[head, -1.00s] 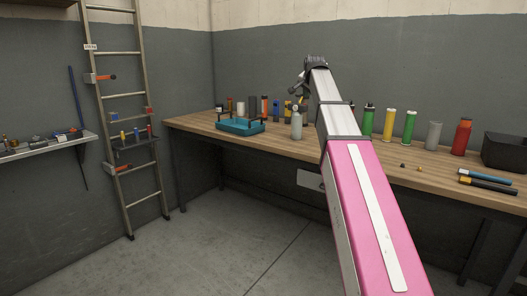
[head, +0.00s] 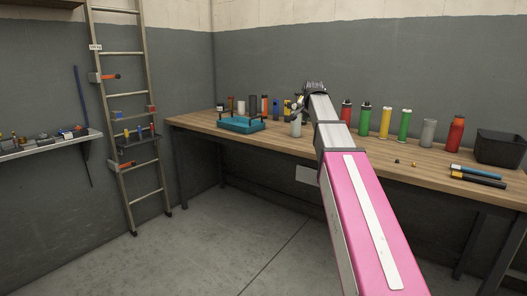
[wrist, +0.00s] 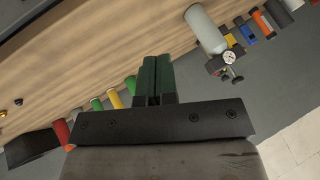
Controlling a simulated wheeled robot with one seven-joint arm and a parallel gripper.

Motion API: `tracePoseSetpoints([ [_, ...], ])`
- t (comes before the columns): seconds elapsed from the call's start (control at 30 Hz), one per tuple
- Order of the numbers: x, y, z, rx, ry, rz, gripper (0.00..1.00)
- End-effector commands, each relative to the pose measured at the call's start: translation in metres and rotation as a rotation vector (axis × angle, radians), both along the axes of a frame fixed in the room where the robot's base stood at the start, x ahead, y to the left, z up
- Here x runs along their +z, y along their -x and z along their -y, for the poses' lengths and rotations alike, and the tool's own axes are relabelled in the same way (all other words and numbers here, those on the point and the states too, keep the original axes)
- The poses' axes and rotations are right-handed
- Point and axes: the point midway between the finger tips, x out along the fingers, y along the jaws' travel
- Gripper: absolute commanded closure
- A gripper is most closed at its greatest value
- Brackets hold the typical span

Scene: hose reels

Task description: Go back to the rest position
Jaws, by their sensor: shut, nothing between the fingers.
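My gripper shows in the wrist view (wrist: 156,80) with its two dark green fingers together and nothing between them. In the head view my arm reaches out over the wooden workbench (head: 390,160), and the fingers are hidden behind its far end. A grey-white cylinder with a gauge (wrist: 206,28) lies to the right of the fingers in the wrist view, apart from them. In the head view a pale cylinder (head: 296,126) stands on the bench just left of my arm's far end.
Several red, green and yellow bottles (head: 386,123) stand right of my arm. A black bin (head: 500,148) and two handled tools (head: 476,175) are at the right end. A teal tray (head: 241,125) is on the left. A ladder (head: 128,120) leans on the wall.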

Motion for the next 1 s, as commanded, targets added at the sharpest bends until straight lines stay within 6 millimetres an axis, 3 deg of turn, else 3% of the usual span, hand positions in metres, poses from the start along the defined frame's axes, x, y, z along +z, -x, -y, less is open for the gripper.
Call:
tracePoseSetpoints([
  [0.27, -0.119, 0.043, -0.001, 0.098, 0.07, -0.127, 1.0],
  [0.47, -0.207, 0.086, -0.002, 0.19, 0.121, -0.232, 1.0],
  [0.7, -0.301, 0.149, -0.003, 0.308, 0.17, -0.355, 1.0],
  [1.0, -0.399, 0.241, -0.004, 0.465, 0.212, -0.505, 1.0],
])
